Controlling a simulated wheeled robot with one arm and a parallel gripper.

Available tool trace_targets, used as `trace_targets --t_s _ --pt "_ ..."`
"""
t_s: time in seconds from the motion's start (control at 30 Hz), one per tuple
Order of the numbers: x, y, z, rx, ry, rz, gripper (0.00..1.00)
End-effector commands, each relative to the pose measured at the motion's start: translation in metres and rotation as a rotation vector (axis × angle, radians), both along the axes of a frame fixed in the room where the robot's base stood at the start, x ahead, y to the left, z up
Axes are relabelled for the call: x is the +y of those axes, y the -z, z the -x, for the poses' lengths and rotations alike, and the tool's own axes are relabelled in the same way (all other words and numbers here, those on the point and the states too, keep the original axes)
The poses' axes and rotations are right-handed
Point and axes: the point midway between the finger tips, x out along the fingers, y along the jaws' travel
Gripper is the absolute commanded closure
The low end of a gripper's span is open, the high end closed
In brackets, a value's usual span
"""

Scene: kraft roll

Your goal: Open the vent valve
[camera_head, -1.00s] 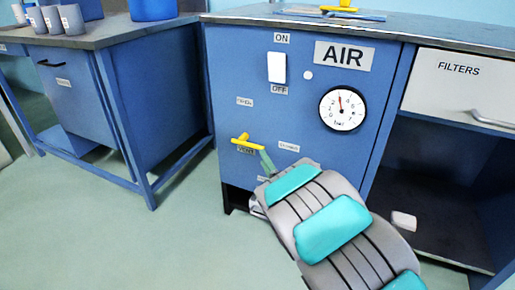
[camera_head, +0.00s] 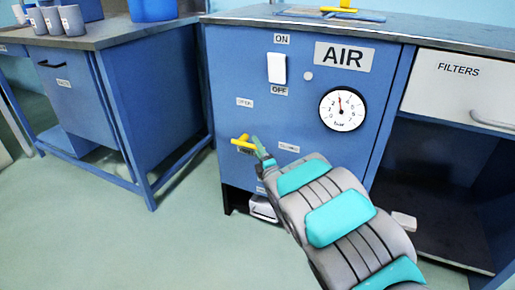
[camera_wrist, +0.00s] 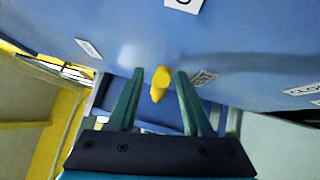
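The vent valve is a yellow handle (camera_head: 242,143) low on the front of the blue AIR cabinet (camera_head: 225,80), above a partly hidden label. Its bar lies roughly level in the head view. An OPEN label (camera_head: 245,102) is above it and a CLOSED label (camera_head: 289,147) is to its right. My gripper (camera_head: 257,142) is at the right end of the handle. In the wrist view its two green fingers (camera_wrist: 160,76) are apart, with the yellow handle (camera_wrist: 159,88) showing between them. I cannot tell whether either finger touches it.
A white switch (camera_head: 277,68) and a pressure gauge (camera_head: 342,109) are higher on the panel. A FILTERS drawer (camera_head: 460,85) is at the right over an open shelf space. A blue bench (camera_head: 150,100) with grey cups stands at the left. The floor between is clear.

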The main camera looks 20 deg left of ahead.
Motion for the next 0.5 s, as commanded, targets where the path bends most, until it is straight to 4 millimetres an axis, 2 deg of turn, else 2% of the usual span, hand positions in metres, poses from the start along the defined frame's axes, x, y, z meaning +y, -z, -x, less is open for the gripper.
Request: trace_targets --t_s 0.07,0.43,0.5 --pt "0.0000 0.0000 0.0000 0.000 0.000 0.000 0.59" --pt "-0.0001 0.0001 0.0001 0.000 0.000 0.000 1.00" --pt "-0.0001 0.0001 0.0001 0.000 0.000 0.000 1.00"
